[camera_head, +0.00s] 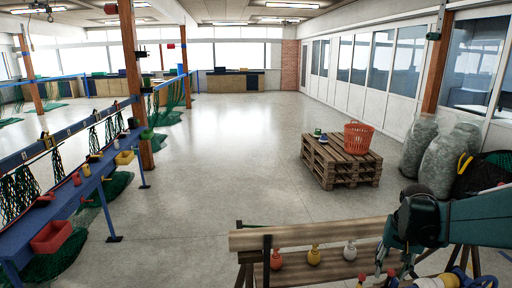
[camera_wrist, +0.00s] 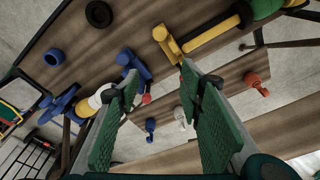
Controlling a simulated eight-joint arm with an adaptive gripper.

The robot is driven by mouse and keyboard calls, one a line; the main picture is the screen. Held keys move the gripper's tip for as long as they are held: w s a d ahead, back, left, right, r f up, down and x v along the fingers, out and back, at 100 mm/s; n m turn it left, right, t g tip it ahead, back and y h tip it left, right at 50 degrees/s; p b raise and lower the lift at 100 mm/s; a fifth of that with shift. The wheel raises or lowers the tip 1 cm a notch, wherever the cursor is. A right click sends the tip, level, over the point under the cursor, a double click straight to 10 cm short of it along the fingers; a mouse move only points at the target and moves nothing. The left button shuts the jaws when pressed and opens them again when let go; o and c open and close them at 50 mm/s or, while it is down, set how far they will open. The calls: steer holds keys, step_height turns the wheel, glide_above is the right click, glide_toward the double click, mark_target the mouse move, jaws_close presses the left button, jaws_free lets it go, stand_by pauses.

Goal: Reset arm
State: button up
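My arm comes in from the right edge of the head view and bends down over a wooden bench (camera_head: 300,236). My gripper (camera_wrist: 160,82) fills the lower middle of the wrist view. Its two green fingers stand well apart, with nothing held between them. In the head view my gripper (camera_head: 380,272) is small and partly hidden at the bench's right end. Beyond the fingers in the wrist view are a blue fitting (camera_wrist: 132,68), a yellow fitting (camera_wrist: 166,44) and an orange piece (camera_wrist: 257,83).
Orange (camera_head: 276,260), yellow (camera_head: 313,255) and white (camera_head: 350,250) pieces line the bench. Behind it, a pallet stack (camera_head: 340,168) bears an orange basket (camera_head: 357,138). Grey sacks (camera_head: 420,145) stand right; a blue rack (camera_head: 70,195) runs along the left. The central floor is clear.

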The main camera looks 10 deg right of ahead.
steer(key=s+a+r+n+t, duration=0.2)
steer(key=s+a+r, duration=0.1)
steer(key=a, duration=0.6)
steer(key=s+a+r+n+t, duration=0.2)
steer(key=s+a, duration=0.3)
steer(key=a, duration=0.5)
steer(key=s+a+r+n+t, duration=0.1)
steer(key=s+a+r+n, duration=0.1)
steer(key=a, duration=0.8)
steer(key=shift+s+a+r+n+t+y, duration=0.2)
steer(key=shift+s+r+n+t+y, duration=0.2)
steer(key=shift+s+r, duration=0.7)
steer(key=shift+s+f, duration=0.15)
steer(key=shift+f, duration=0.1)
step_height(320, 180, down, 15)
steer(key=b, duration=1.5)
steer(key=shift+o, duration=0.3)
steer(key=shift+d+r, duration=0.1)
